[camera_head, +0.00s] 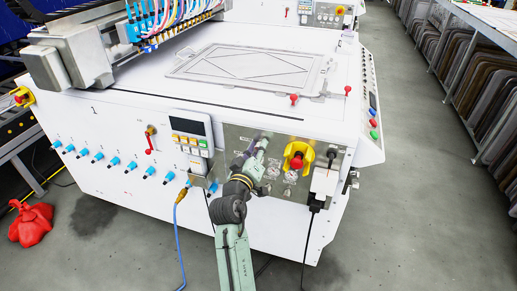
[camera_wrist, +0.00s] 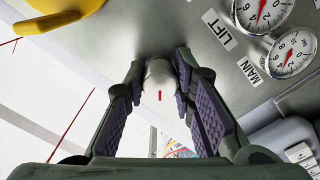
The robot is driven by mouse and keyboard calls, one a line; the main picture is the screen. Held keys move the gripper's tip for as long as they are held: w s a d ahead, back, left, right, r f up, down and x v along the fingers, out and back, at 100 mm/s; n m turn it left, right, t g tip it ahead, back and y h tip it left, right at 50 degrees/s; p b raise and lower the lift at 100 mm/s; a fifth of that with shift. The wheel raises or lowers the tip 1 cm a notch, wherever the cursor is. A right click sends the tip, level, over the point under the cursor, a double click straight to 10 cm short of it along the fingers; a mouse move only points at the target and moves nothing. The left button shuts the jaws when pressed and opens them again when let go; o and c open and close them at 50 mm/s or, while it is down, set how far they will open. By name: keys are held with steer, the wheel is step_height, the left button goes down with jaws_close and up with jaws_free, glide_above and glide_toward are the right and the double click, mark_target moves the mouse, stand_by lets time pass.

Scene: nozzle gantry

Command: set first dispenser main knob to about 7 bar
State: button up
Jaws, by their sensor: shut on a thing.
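My gripper (camera_wrist: 161,62) is shut on a pale rounded knob (camera_wrist: 159,76) with a short red mark, its two purple-padded fingers on either side of it. A gauge labelled MAIN (camera_wrist: 293,53) and a gauge labelled LIFT (camera_wrist: 264,12) show on the grey panel at the right of the wrist view. The MAIN gauge's red needle points to the lower left; its exact reading is too small to tell.
A red and yellow switch (camera_head: 297,158) sits close right of my gripper. A control box with coloured buttons (camera_head: 190,131) is at its left. A white box (camera_head: 323,182) with a black cable is farther right. Blue fittings (camera_head: 113,161) line the machine's lower front.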

steer(key=shift+f+b, duration=0.1)
steer(key=shift+b, duration=0.25)
jaws_close()
steer(key=shift+m+b, duration=0.35)
steer(key=shift+m, duration=0.15)
steer(key=m+b, duration=0.3)
steer(key=shift+f+b, duration=0.15)
steer(key=shift+b, duration=0.15)
steer(key=m+b, duration=1)
steer(key=shift+m, duration=0.4)
steer(key=shift+r+m+b, duration=0.15)
steer(key=shift+m+b, duration=0.6)
steer(key=shift+m, duration=0.2)
steer(key=shift+r+m+b, duration=0.1)
steer(key=shift+m+b, duration=0.65)
steer(key=shift+m, duration=0.2)
